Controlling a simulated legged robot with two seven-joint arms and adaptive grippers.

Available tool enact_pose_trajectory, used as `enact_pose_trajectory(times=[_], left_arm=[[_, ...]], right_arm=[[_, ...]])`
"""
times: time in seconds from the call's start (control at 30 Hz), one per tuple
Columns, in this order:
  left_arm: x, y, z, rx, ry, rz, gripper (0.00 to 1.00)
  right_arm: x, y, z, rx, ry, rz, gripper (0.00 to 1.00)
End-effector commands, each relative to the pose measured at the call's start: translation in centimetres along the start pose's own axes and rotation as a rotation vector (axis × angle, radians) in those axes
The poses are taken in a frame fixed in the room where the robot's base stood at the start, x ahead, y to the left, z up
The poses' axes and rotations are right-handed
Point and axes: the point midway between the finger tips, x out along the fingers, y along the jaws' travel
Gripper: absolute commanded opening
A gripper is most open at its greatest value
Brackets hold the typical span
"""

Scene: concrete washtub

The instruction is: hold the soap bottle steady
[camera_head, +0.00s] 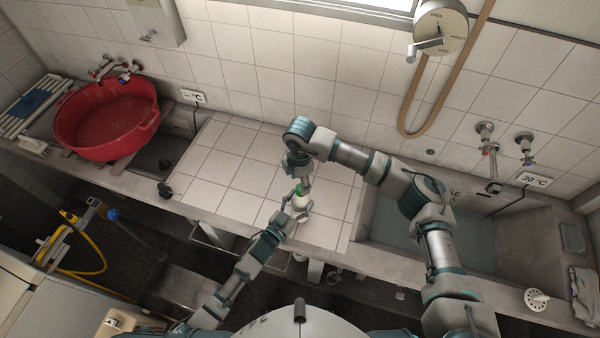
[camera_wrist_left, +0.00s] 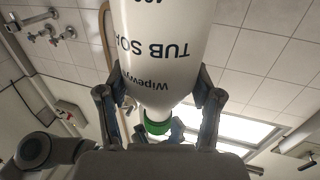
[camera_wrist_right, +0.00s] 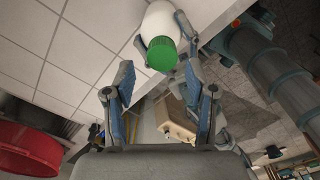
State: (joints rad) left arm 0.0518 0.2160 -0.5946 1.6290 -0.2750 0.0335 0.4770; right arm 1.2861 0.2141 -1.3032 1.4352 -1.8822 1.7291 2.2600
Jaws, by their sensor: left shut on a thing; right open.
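The soap bottle (camera_head: 302,207) is white with a green cap (camera_head: 299,189) and stands upright on the tiled counter. My left gripper (camera_head: 293,210) is shut around its sides. In the left wrist view the bottle (camera_wrist_left: 165,45) sits between the fingers, upside down in the picture, with "TUB SO…" lettering. My right gripper (camera_head: 304,184) is above the cap, pointing down. In the right wrist view its fingers (camera_wrist_right: 161,92) are spread and empty, with the green cap (camera_wrist_right: 161,54) just beyond the fingertips. Whether a fingertip touches the cap cannot be told.
A red tub (camera_head: 108,125) stands on the left, beside wall taps. The tiled counter (camera_head: 235,150) is clear left of the bottle. A concrete basin (camera_head: 440,244) with water lies to the right, with taps and a hose (camera_head: 428,110) on the wall.

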Motion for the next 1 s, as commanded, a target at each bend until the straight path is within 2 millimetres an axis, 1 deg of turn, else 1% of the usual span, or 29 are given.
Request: enact_pose_trajectory(times=[0.03, 0.1, 0.23, 0.37, 0.57, 0.6, 0.67, 0.7, 0.77, 0.8, 0.93, 1.0], left_arm=[[0.0, -0.1, 0.1, 0.001, -0.002, -0.001, 0.00], [0.0, -0.1, 0.1, 0.001, -0.002, -0.001, 0.00], [0.0, -0.1, 0.1, 0.001, -0.002, -0.001, 0.00], [0.0, -0.1, 0.1, 0.001, -0.002, -0.001, 0.00], [0.0, -0.1, 0.1, 0.001, -0.002, -0.001, 0.00], [0.0, -0.1, 0.1, 0.001, -0.002, -0.001, 0.00], [0.0, -0.1, 0.1, 0.001, -0.002, -0.001, 0.00], [0.0, -0.1, 0.1, 0.001, -0.002, -0.001, 0.00], [0.0, -0.1, 0.1, 0.001, -0.002, -0.001, 0.00], [0.0, -0.1, 0.1, 0.001, -0.002, -0.001, 0.00], [0.0, 0.0, 0.1, 0.001, -0.001, 0.000, 0.00], [0.0, 0.0, 0.1, 0.001, -0.001, 0.001, 0.00]], right_arm=[[0.9, -0.1, 0.0, 0.000, 0.001, -0.002, 0.56], [1.8, -0.1, 0.0, 0.000, 0.000, -0.003, 0.56], [3.0, 0.0, 0.0, 0.000, 0.000, -0.001, 0.56], [3.5, 0.0, 0.0, -0.001, 0.000, 0.000, 0.56], [3.5, 0.0, 0.0, -0.002, 0.000, 0.000, 0.56], [3.5, 0.0, 0.0, -0.002, 0.000, 0.000, 0.51], [3.5, 0.0, 0.0, -0.002, 0.000, 0.000, 0.36], [3.5, 0.0, 0.0, -0.002, 0.000, 0.000, 0.26], [3.5, 0.0, 0.0, -0.002, 0.000, 0.001, 0.11], [3.5, 0.0, 0.0, -0.002, 0.000, 0.001, 0.01], [3.5, 0.1, 0.0, -0.003, 0.000, 0.002, 0.00], [3.5, 0.1, 0.1, -0.030, -0.001, 0.003, 0.00]])
